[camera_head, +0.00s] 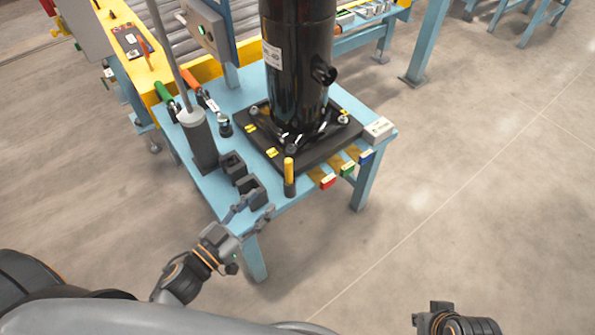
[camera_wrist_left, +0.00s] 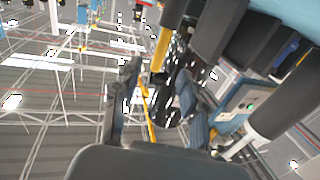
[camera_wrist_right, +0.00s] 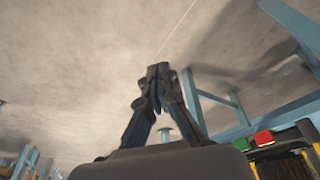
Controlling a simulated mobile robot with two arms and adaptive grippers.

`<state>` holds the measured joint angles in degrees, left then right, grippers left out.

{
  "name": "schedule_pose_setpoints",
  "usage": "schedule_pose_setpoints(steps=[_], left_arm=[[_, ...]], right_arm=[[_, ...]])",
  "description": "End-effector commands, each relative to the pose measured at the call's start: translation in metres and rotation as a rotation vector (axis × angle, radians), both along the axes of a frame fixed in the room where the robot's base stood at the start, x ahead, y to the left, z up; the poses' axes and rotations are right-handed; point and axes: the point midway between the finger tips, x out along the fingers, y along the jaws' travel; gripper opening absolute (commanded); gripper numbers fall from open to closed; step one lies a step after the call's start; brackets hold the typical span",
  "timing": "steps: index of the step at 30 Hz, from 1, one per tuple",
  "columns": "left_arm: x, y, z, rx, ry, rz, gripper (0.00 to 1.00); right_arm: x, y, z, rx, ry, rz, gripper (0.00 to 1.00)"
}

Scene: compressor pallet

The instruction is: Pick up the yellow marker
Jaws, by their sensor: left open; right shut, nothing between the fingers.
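The yellow marker (camera_head: 289,168) stands upright in a dark holder at the front edge of the blue table, in front of the black compressor (camera_head: 298,60). In the left wrist view a yellow upright piece (camera_wrist_left: 161,48), which looks like the marker, shows beyond the fingertips. My left gripper (camera_head: 259,203) is open and empty at the table's front edge, left of and nearer than the marker, apart from it. Its fingers also show spread in the left wrist view (camera_wrist_left: 157,82). My right gripper (camera_wrist_right: 158,72) is shut and empty, away from the table over the floor.
Two black blocks (camera_head: 251,188) stand on the table just behind my left fingertips. A dark tool with a tall rod (camera_head: 200,140) stands left of them. Red (camera_head: 328,181), green (camera_head: 347,169) and blue (camera_head: 366,157) pieces line the right front edge. Floor to the right is clear.

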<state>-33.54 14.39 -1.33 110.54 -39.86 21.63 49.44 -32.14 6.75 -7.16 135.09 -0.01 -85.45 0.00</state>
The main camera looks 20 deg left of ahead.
Motion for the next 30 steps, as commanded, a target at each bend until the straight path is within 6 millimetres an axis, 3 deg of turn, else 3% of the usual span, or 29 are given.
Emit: schedule_pose_setpoints(steps=[9, 17, 24, 30], left_arm=[[0.057, -0.023, 0.000, 0.001, -0.002, 0.000, 0.43], [0.075, -0.030, 0.001, 0.002, -0.001, 0.001, 0.43], [0.108, -0.042, 0.005, 0.001, -0.002, 0.002, 0.43], [0.118, -0.046, 0.005, 0.000, 0.001, 0.004, 0.43]], right_arm=[[-0.004, 0.000, 0.013, 0.001, -0.008, -0.001, 0.00], [-0.006, -0.001, 0.016, 0.000, -0.004, -0.001, 0.00], [-0.009, -0.001, 0.026, 0.003, -0.015, -0.001, 0.00], [-0.009, -0.001, 0.028, 0.002, -0.014, -0.002, 0.00]])
